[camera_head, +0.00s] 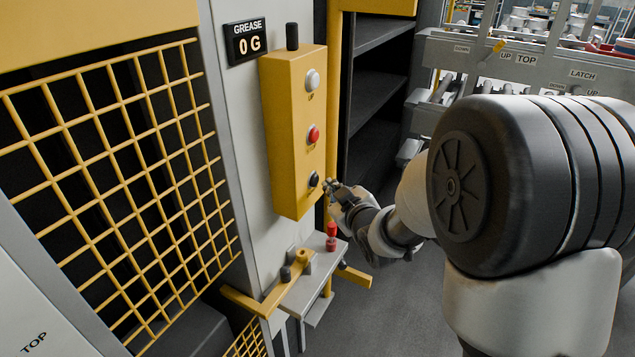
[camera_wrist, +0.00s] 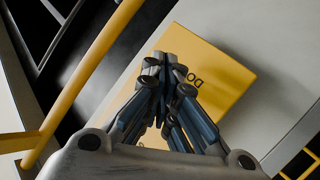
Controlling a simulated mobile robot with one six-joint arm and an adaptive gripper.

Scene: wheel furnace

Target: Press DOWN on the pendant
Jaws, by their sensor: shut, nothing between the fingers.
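The pendant is a yellow box (camera_head: 288,130) on the grey column, with a white UP button (camera_head: 312,80) at the top, a red button (camera_head: 313,134) in the middle and a dark button (camera_head: 314,179) at the bottom. My gripper (camera_head: 329,186) is shut and empty, its tips right by the dark bottom button. In the wrist view my shut fingers (camera_wrist: 174,62) point at the yellow pendant face (camera_wrist: 225,85), where the letters "DO" (camera_wrist: 190,78) show. The fingers hide the button there, so I cannot tell whether they touch it.
A small grey shelf (camera_head: 297,287) with a red-topped item (camera_head: 331,236) sits below the pendant. A yellow post (camera_head: 331,100) stands just right of it.

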